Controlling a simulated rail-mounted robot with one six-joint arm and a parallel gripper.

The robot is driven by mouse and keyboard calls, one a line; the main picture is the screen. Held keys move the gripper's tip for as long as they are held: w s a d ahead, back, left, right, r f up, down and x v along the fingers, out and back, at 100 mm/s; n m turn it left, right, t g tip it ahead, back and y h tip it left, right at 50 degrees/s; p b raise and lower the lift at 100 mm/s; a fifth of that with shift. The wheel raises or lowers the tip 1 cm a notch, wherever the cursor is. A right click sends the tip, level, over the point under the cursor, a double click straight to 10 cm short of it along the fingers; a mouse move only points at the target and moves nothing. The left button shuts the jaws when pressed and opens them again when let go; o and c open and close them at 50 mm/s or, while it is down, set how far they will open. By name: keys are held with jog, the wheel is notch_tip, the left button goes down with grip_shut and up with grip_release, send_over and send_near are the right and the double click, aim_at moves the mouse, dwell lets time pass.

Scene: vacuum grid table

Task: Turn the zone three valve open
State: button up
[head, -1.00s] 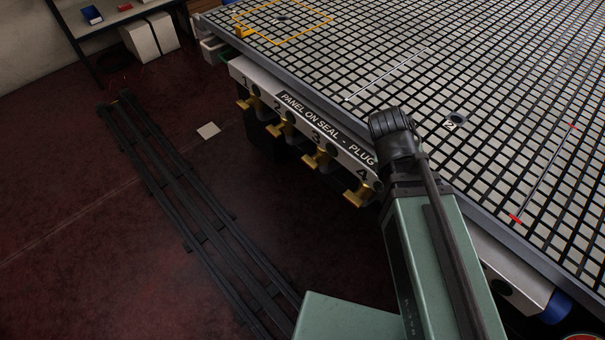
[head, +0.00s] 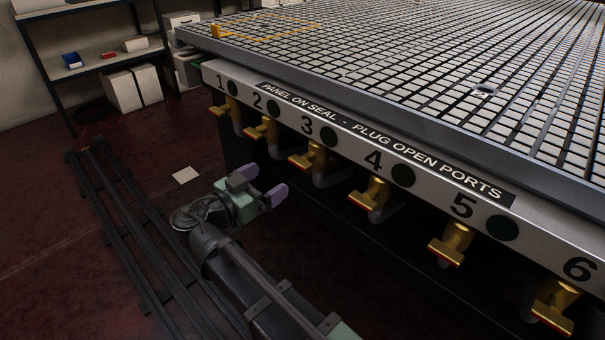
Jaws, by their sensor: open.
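The zone three valve (head: 310,157) is a yellow handle with a red end strip. It hangs below the number 3 and a dark round port on the table's white front panel (head: 335,128). Its handle points out from the panel toward the lower left. My gripper (head: 273,184) is open and empty, with its two purple-tipped fingers pointing toward the panel. In the picture it is left of and below the valve three handle, apart from it. How far apart they are in depth I cannot tell.
Similar yellow valves hang at 2 (head: 263,128) and 4 (head: 371,194), with others along the panel. The grid table (head: 430,125) overhangs them. Black floor rails (head: 120,225) run at left. A pale sheet (head: 186,175) lies on the open floor. Shelves (head: 100,65) stand behind.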

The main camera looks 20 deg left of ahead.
aim_at(300, 161)
jog(key=x, duration=1)
jog(key=shift+w+d, duration=0.15)
jog(key=shift+w, duration=0.15)
jog(key=c, duration=0.9)
